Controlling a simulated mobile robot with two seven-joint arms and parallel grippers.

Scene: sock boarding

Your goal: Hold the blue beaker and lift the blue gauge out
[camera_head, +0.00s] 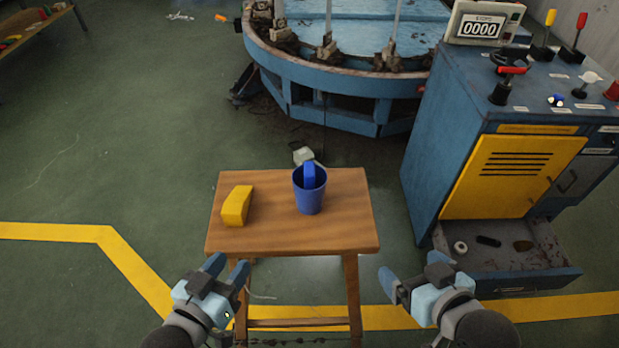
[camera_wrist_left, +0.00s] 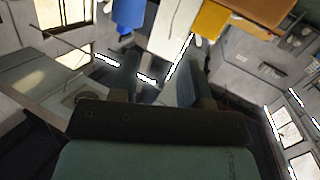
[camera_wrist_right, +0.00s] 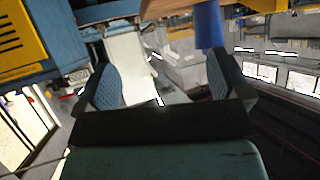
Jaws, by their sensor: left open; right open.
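The blue beaker (camera_head: 309,199) stands upright on a small wooden table, right of the table's middle. The blue gauge (camera_head: 309,173) stands inside it, its upper part showing above the rim and its lower part hidden by the beaker. My left gripper (camera_head: 227,268) is open and empty, in front of the table's near left corner. My right gripper (camera_head: 412,268) is open and empty, beyond the table's near right corner. Both grippers are well apart from the beaker and gauge. Blue shapes show at the top of both wrist views, but I cannot tell surely what they are.
A yellow block (camera_head: 236,206) lies on the left of the wooden table (camera_head: 275,238). A blue cabinet with a yellow door (camera_head: 510,172) stands to the right, with an open drawer (camera_head: 500,255) low down. A large round blue machine (camera_head: 340,75) is behind. The tabletop's front is clear.

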